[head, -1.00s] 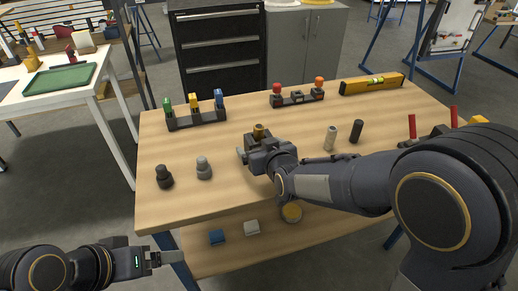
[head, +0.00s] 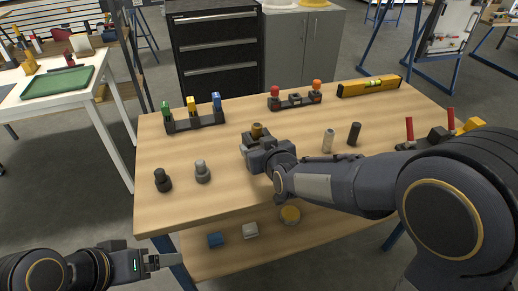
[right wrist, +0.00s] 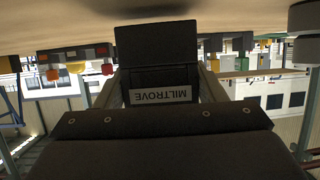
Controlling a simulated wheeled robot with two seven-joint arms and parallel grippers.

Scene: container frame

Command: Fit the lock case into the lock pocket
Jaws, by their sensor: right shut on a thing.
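My right gripper (head: 254,146) is low over the middle of the wooden table, shut on a dark block. In the right wrist view the dark block (right wrist: 156,44) sits between the fingers, with a pale "MILTROVE" label below it. I take the block for the lock case; its lower part is hidden in the head view. A brown cylinder (head: 257,130) shows just behind the gripper; I cannot tell whether it touches the block. No lock pocket can be made out for certain. My left gripper (head: 163,261) is at lower left, clear of the table; its jaw gap is unclear.
A rack with green, yellow and blue pieces (head: 195,122) stands at back left, a red-and-orange-knobbed holder (head: 294,101) at back centre. A yellow level (head: 369,86) lies at back right. Stubby posts (head: 203,172) stand front left, two cylinders (head: 329,141) right. The front middle is clear.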

